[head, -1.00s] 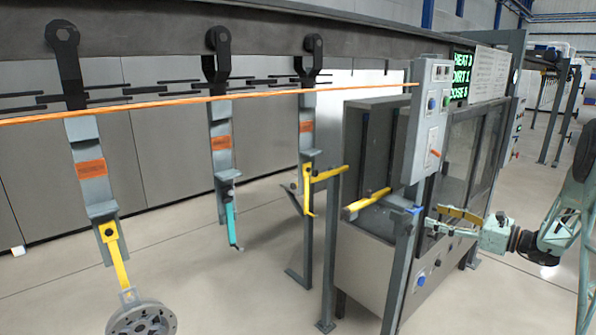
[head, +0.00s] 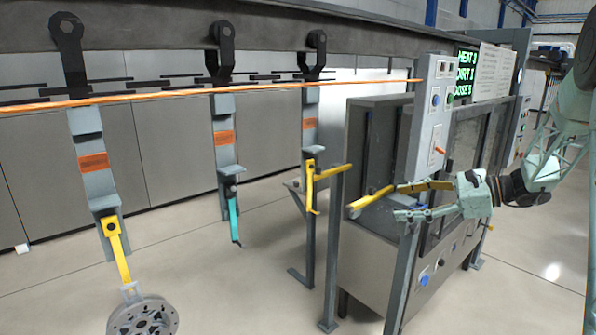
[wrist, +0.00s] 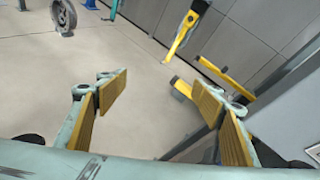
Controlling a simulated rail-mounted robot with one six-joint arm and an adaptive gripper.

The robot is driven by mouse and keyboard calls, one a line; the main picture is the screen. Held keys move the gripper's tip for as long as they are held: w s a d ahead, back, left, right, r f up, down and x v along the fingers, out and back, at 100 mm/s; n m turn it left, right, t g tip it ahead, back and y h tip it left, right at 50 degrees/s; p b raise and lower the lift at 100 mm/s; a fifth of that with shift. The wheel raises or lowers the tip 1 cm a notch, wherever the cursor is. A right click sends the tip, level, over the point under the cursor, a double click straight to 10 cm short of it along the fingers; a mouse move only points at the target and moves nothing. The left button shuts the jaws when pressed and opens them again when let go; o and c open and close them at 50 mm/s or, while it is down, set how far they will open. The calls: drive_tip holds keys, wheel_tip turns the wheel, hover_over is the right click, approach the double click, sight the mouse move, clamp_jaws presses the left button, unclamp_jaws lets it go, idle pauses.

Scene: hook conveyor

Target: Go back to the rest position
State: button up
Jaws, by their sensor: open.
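My gripper (head: 400,202) is at the right in the head view, in front of the grey cabinet and beside its control panel. Its two fingers are apart. In the head view the upper finger overlaps a yellow bar (head: 368,199) at the cabinet's left end. I cannot tell if they touch. No marker of the rest position shows.
The grey cabinet (head: 375,255) with its control panel (head: 432,125) stands close by the gripper. Hangers carry a yellow hook with a grey wheel (head: 143,318), a teal hook (head: 233,215) and a yellow hook (head: 310,185). An orange line (head: 200,93) crosses them. Floor at right is clear.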

drive_tip(key=s+a+r+n+g+h+b, duration=0.1)
drive_tip(key=s+a+r+n+g+h, duration=0.15)
drive_tip(key=s+a, duration=0.5)
drive_tip(key=s+a+r+n+g+h+b, duration=0.15)
drive_tip(key=s+a+n, duration=0.25)
drive_tip(key=s, duration=0.7)
drive_tip(key=s+a+r+n+g+h, duration=0.1)
drive_tip(key=s+a+r+n, duration=0.3)
drive_tip(key=s, duration=0.5)
drive_tip(key=s+d+f+n+t+h+b, duration=0.1)
drive_tip(key=s+f+n+h, duration=0.1)
drive_tip(key=s, duration=1.3)
drive_tip(key=s+d+f+n+t+h+b, duration=0.1)
drive_tip(key=s+n+h, duration=0.4)
drive_tip(key=s, duration=1)
drive_tip(key=shift+d+f+n+b, duration=0.45)
drive_tip(key=shift+d+f+n, duration=0.2)
drive_tip(key=shift+n, duration=0.5)
